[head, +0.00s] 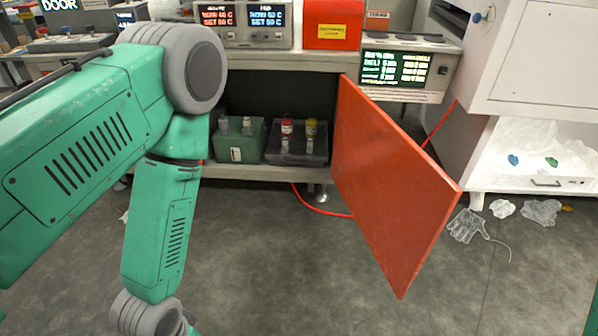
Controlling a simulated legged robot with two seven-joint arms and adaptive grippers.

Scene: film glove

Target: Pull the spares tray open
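No label reading "spares" is legible, so I cannot tell for sure which tray is meant. At right, a low white tray or drawer (481,182) has a dark bar handle (545,183) on its front. Crumpled clear film with a blue and a green piece lies above that front. Inside the open cabinet, a dark tray (297,158) holds red-capped and yellow-capped bottles, next to a green bin (238,150). My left arm comes down from the left, and its gripper is below the picture. My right gripper is not in view.
An orange-red door panel (390,185) stands swung out from the cabinet, between the dark tray and the white unit. A red cable (320,208) runs along the floor. Clear gloves (468,226) and film lie on the floor at right. The grey floor (270,270) in front is open.

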